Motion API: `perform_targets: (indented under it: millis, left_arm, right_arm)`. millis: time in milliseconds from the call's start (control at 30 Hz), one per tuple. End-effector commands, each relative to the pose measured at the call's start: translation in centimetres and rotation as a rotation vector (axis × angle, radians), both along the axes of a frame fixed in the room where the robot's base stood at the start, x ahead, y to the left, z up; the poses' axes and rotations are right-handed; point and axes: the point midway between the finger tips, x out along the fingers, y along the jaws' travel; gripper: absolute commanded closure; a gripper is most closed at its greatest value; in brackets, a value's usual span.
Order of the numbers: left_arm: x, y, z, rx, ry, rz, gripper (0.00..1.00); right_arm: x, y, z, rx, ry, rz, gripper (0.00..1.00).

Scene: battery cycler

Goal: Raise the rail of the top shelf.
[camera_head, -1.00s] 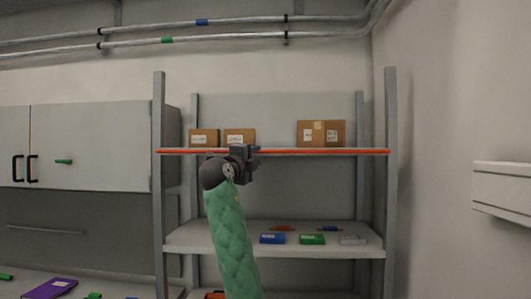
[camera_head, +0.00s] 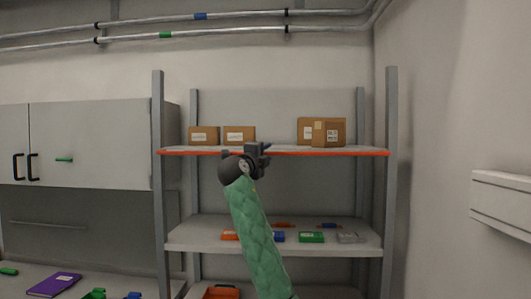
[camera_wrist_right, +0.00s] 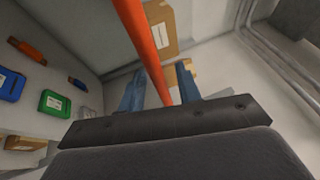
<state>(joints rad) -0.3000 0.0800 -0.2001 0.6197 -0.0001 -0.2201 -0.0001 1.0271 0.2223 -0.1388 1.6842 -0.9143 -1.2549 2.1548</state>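The top shelf (camera_head: 285,149) has an orange-red rail (camera_head: 340,153) along its front edge. The rail runs level between the two front posts. My right gripper (camera_head: 264,150) is at the rail, left of its middle, with its arm rising from below. In the right wrist view, the rail (camera_wrist_right: 147,45) passes between the two fingers (camera_wrist_right: 162,88). The fingers stand apart with a gap on each side of the rail. My left gripper is not in view.
Cardboard boxes (camera_head: 204,135) stand on the top shelf behind the rail, with more (camera_head: 329,134) at the right. The lower shelf (camera_head: 200,238) carries several small coloured items. A grey cabinet (camera_head: 95,145) is at left. A white wall fixture (camera_head: 501,200) is at right.

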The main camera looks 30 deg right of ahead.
Motion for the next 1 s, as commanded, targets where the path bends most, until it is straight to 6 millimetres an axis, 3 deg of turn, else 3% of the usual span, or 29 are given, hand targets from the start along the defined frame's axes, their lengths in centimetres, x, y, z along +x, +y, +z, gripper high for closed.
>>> perform_targets:
  millis: [200, 367, 1000]
  left_arm:
    - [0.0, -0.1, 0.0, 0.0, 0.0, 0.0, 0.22]
    - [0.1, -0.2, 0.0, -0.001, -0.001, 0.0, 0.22]
    - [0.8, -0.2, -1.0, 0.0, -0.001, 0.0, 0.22]
  right_arm:
    - [0.0, 0.0, 0.0, 0.0, 0.0, 0.0, 0.68]
    - [0.0, 0.0, 0.0, 0.0, 0.0, 0.0, 1.0]
    - [0.1, 0.1, 0.4, 0.044, 0.064, 0.004, 1.0]
